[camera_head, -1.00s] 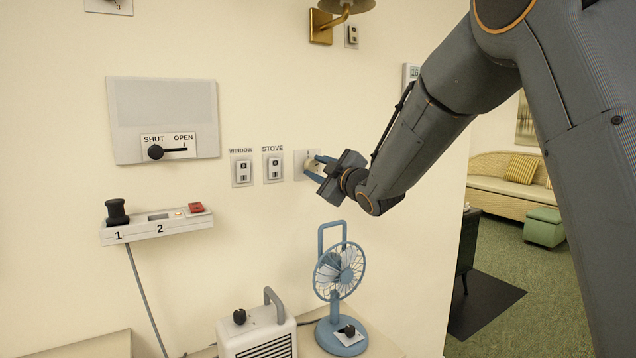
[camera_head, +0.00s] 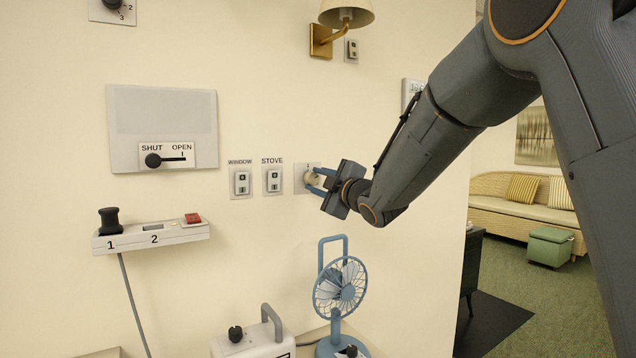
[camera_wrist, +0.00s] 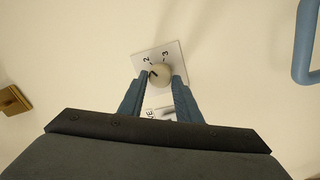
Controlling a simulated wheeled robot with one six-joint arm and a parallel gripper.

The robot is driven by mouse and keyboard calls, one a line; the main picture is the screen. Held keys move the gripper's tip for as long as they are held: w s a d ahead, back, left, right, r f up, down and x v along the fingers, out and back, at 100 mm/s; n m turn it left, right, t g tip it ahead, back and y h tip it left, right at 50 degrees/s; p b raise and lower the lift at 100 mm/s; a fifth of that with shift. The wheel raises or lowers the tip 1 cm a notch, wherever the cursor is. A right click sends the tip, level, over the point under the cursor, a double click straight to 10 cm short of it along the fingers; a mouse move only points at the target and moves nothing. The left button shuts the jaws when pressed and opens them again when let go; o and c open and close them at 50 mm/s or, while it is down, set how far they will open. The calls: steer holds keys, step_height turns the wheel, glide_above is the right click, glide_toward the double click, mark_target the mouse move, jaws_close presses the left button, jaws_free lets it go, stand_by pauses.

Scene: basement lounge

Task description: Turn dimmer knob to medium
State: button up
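The pale round dimmer knob (camera_head: 311,178) sits on a square wall plate to the right of the STOVE switch. In the wrist view the knob (camera_wrist: 161,76) has a dark pointer mark turned toward the upper left, near the 2 on its plate (camera_wrist: 176,54); a 3 is printed to the right. My gripper (camera_head: 318,180) is at the wall with its two blue fingers on either side of the knob. In the wrist view both fingertips (camera_wrist: 161,77) appear to touch the knob's sides. The head view hides part of the knob behind the fingers.
WINDOW (camera_head: 241,183) and STOVE (camera_head: 273,180) switches are left of the knob. A SHUT/OPEN slider panel (camera_head: 162,105) is farther left. A brass lamp (camera_head: 346,14) is above. A blue fan (camera_head: 340,288) and a heater (camera_head: 240,343) stand below.

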steer(key=o, duration=0.3)
steer(key=shift+d, duration=0.1)
steer(key=b+v, duration=0.1)
steer(key=v, duration=0.6)
steer(key=shift+s+d, duration=0.2)
steer(key=shift+s, duration=0.15)
steer(key=s+d+f+m+g+h+p, duration=0.1)
steer(key=s+d+f+m+g+h, duration=0.15)
steer(key=s+d+f+m, duration=0.35)
steer(key=s+d+f+m+g+h, duration=0.15)
steer(key=d+f+h, duration=0.25)
steer(key=f, duration=0.4)
steer(key=s+d+f+m+g+h+p, duration=0.1)
steer(key=s+d+f+m+g+h, duration=0.15)
steer(key=d+f+m, duration=0.35)
steer(key=s+d+f+m+g, duration=0.1)
steer(key=s+f+m+g, duration=0.1)
steer(key=s, duration=0.7)
steer(key=s+d+f+m+g+p, duration=0.1)
steer(key=s+f+g, duration=0.3)
steer(key=s, duration=0.5)
steer(key=s+d+f+m+g+p, duration=0.1)
steer(key=s+f+m+g, duration=0.1)
steer(key=s+f, duration=0.3)
steer(key=shift+s+f+m+g+h, duration=0.1)
steer(key=shift+s+m+g+h, duration=0.2)
steer(key=shift+s, duration=0.8)
steer(key=shift+s+f+m+g+h, duration=0.1)
steer(key=shift+s+g, duration=0.25)
steer(key=shift+s, duration=0.75)
